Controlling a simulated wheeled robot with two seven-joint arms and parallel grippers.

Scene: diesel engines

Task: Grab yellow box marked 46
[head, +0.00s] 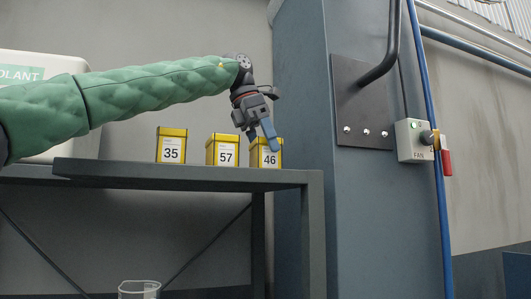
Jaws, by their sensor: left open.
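The yellow box marked 46 (270,160) stands upright at the right end of the grey table's top, with its white label facing me. My left gripper (267,143) reaches in from the left on its green-sleeved arm and points downward. It is open, and a blue fingertip overlaps the upper part of the box in the picture. Whether it touches the box or is only in front of it, I cannot tell. The gripper hides part of the box's top. My right gripper does not show.
Yellow boxes marked 57 (223,150) and 35 (171,145) stand left of box 46 on the table (190,172). A white coolant container (40,65) is behind my arm. A blue pillar (360,210) with a FAN switch box (413,140) rises at right. A clear beaker (139,290) is below.

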